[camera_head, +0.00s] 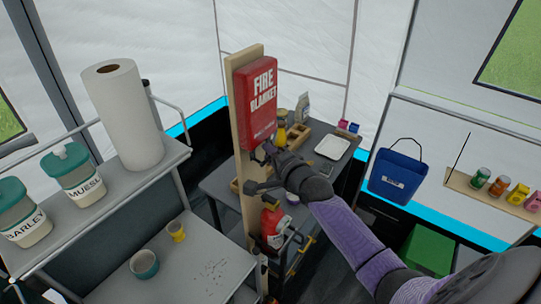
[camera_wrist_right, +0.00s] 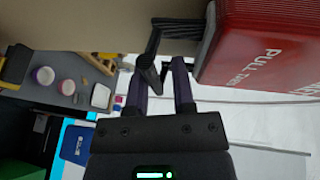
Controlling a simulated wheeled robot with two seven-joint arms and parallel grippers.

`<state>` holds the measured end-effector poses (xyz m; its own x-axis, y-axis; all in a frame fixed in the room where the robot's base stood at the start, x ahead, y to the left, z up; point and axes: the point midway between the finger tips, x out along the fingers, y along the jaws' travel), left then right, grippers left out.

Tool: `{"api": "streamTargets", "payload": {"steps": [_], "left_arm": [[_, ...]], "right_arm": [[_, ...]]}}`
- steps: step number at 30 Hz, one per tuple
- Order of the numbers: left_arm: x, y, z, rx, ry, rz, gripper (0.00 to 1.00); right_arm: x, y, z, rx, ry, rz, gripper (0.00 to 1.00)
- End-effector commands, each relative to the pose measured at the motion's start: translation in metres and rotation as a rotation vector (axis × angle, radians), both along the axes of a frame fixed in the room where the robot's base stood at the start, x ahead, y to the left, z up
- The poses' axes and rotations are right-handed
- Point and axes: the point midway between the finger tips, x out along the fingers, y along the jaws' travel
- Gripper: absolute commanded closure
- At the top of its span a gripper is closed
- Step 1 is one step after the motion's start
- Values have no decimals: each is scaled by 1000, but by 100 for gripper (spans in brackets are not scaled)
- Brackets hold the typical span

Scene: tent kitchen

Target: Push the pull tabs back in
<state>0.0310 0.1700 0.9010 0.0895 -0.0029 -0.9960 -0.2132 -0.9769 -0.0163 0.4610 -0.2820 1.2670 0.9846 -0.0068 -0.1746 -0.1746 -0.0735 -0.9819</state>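The red fire blanket box (camera_head: 262,98) hangs on an upright wooden board (camera_head: 240,130); its lower end shows in the right wrist view (camera_wrist_right: 262,45). Dark grey pull tabs (camera_wrist_right: 203,40) stick out from the box's lower end, against the board. In the head view the tabs are mostly hidden by my gripper. My right gripper (camera_head: 270,153) is just below the box. My left gripper is not in view.
A red extinguisher (camera_head: 273,226) is lower down. A shelf with a paper roll (camera_head: 124,115) stands left; a table with a white tray (camera_head: 332,147) is behind.

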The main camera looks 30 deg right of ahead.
Motion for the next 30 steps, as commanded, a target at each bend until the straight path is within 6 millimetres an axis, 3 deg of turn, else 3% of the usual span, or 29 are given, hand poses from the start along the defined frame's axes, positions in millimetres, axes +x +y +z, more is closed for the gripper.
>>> {"api": "streamTargets", "payload": {"steps": [1, 4, 14, 24, 30], "left_arm": [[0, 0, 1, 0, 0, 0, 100], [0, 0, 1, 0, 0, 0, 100], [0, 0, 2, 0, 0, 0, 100], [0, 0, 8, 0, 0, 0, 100], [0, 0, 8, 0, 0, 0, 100]], "right_arm": [[1, -1, 3, -2, -7, -2, 68], [0, -1, 2, -2, -4, -1, 49], [-5, 0, 1, 0, 3, 0, 49], [-75, 0, 13, -1, 3, -1, 49], [-97, 0, 17, -1, 2, -1, 49]]}}
